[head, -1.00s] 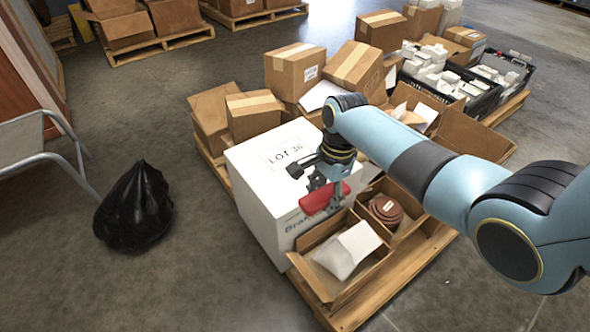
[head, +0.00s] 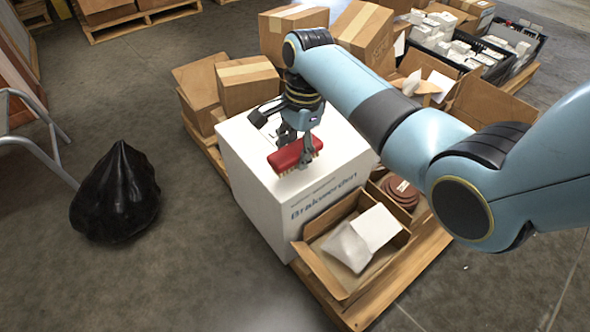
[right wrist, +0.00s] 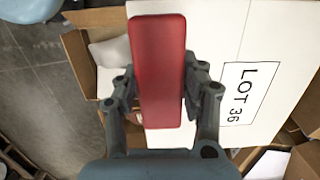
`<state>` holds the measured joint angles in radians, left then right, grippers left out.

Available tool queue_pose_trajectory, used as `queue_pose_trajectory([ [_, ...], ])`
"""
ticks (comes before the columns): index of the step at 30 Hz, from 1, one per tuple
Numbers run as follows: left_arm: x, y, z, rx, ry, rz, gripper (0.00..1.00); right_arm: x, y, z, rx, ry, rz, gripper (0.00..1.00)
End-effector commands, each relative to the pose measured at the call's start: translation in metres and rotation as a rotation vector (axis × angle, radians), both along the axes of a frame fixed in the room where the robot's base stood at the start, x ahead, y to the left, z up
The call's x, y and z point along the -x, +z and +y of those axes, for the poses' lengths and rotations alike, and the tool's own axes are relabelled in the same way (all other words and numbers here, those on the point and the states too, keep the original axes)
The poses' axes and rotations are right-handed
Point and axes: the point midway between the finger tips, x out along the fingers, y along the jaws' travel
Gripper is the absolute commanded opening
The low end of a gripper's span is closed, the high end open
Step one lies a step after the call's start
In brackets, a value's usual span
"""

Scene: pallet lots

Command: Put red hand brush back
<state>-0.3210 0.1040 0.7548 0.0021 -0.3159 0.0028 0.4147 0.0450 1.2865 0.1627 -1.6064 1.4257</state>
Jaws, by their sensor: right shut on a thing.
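The red hand brush (head: 293,156) is in my right gripper (head: 301,150), which is shut on it. In the head view the brush is at the top of the white box (head: 249,167), near its front edge; I cannot tell whether it touches the top. In the right wrist view the red back of the brush (right wrist: 158,70) lies lengthwise between the two fingers (right wrist: 160,95). The white box top (right wrist: 228,38) with "LOT 36" printed on it shows beside and behind it. My left gripper is not in view.
An open carton (head: 318,262) with a white packet stands at the front of the pallet (head: 398,275). Closed cartons (head: 246,86) stand behind the white box.

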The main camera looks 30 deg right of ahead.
Motion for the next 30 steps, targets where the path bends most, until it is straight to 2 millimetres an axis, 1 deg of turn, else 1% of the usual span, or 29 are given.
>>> queue_pose_trajectory([
  [1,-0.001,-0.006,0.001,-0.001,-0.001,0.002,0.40,-0.005,-0.007,-0.003,-0.001,-0.001,0.002,0.06],
  [5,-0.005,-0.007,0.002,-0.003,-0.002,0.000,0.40,-0.011,-0.009,-0.007,-0.001,0.000,-0.001,0.06],
  [7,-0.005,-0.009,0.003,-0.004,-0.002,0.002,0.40,-0.011,-0.016,-0.007,-0.001,0.000,0.000,0.06],
  [12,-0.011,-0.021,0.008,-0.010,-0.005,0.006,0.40,-0.010,-0.045,-0.006,-0.001,0.000,0.003,0.06],
  [13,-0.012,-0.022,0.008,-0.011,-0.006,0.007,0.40,-0.009,-0.048,-0.006,-0.001,0.000,0.003,0.06],
  [15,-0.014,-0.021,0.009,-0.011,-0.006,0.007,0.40,-0.010,-0.050,-0.006,-0.001,0.000,0.001,0.06],
  [21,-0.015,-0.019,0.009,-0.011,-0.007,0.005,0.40,-0.011,-0.047,-0.006,-0.001,0.001,-0.001,0.06],
  [24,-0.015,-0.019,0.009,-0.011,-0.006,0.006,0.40,-0.010,-0.049,-0.006,-0.001,0.000,0.000,0.06],
  [25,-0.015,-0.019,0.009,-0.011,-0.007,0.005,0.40,-0.010,-0.050,-0.006,-0.001,0.000,-0.001,0.42],
  [30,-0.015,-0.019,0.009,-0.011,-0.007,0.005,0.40,-0.010,-0.049,-0.006,-0.001,0.000,-0.001,0.64],
])
